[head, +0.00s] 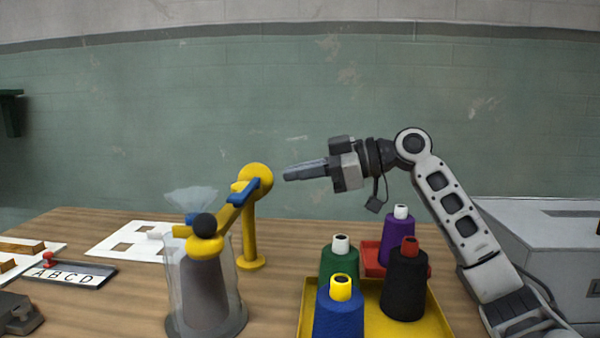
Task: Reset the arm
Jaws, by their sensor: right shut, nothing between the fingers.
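My right arm reaches in from the right, and its gripper (290,173) points left, held up in the air above the table. Its fingers are shut and empty. The fingertips are just right of the round yellow head of a yellow stand (250,235), with a small visible gap in the picture. A blue and yellow lever (236,206) runs from that head down to a dark knob (204,225) above a grey cone (205,290) in a clear container (232,310). My left gripper is not seen.
A yellow tray (436,320) holds blue (340,312), green (338,262) and black (404,285) spools. A purple spool (398,235) stands by a red tray (373,262) behind. White cut-out boards (110,243) and an ABCD strip (68,273) lie left. A grey cabinet (545,240) stands right.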

